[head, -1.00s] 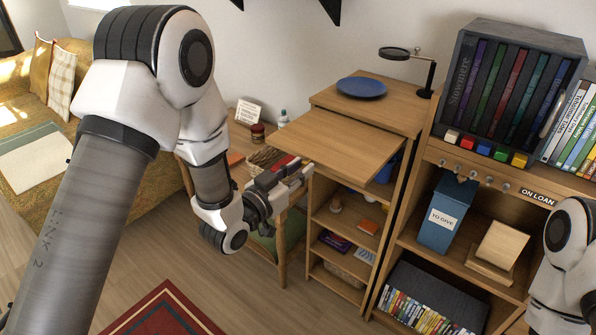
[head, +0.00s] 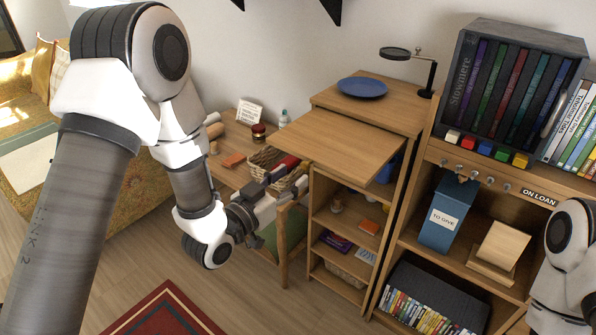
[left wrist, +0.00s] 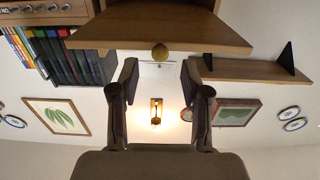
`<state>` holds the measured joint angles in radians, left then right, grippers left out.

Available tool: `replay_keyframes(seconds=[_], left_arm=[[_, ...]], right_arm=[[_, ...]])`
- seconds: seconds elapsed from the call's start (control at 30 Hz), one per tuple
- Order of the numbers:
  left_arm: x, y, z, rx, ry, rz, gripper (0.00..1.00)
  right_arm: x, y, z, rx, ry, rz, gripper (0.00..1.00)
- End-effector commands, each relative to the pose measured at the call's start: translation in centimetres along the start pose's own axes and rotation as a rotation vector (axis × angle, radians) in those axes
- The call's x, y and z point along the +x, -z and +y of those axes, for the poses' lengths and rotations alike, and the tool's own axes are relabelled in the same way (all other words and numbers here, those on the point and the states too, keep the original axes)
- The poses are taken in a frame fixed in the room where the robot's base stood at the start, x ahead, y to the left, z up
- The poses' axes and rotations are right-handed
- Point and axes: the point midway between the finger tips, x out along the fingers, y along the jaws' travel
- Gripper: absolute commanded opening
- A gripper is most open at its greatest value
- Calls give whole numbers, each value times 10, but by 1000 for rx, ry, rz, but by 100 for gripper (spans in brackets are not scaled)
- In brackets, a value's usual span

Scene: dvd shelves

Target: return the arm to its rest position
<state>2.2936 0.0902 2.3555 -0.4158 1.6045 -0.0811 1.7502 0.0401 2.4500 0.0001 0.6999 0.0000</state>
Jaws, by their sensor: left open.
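My left arm comes in from the left in the head view, bent at a white elbow high in the picture. Its left gripper (head: 272,200) is open and hangs in front of the side table and wicker basket, left of the pull-out board. In the left wrist view the two dark fingers (left wrist: 160,82) stand apart with nothing between them, and a wall lamp shows in the gap behind. Of my right arm only white links (head: 562,265) show at the right edge; its gripper is out of the picture.
The pull-out board (head: 335,145) juts from the narrow wooden shelf unit close to the left gripper. A wicker basket (head: 262,158) stands on the side table (head: 228,172). The DVD shelf with a blue box (head: 447,215) is at right. Open floor (head: 255,290) lies below.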

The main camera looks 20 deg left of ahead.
Motion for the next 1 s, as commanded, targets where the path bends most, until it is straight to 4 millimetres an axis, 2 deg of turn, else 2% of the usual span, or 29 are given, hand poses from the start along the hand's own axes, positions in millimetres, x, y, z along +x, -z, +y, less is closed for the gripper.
replay_keyframes(seconds=[0.1, 0.2, 0.63, 0.73, 0.77, 0.87, 0.97, 1.0], left_arm=[[-24, 0, -1, -5, 4, -1, 47], [-35, 0, 0, -3, 2, 0, 47], [-38, 0, 0, 0, 0, 1, 47], [-40, -6, 1, -9, -1, -26, 47], [-42, -12, 4, -14, -4, -48, 47], [-58, -50, 17, -41, -17, -190, 47], [-97, -122, 28, -69, 7, -483, 47], [-120, -152, 32, -85, 24, -620, 47]], right_arm=[[0, 0, 0, 0, 0, 0, 40], [0, 0, 0, 0, 0, 0, 40], [0, 0, 0, 0, 0, 0, 40], [-7, 0, 0, 0, 0, 0, 40], [-12, 0, 0, 0, 0, 0, 40], [-39, 0, 0, 0, 0, 0, 40], [-62, 0, 0, 0, 0, 1, 40], [-69, 0, 0, 0, 0, 1, 40]])
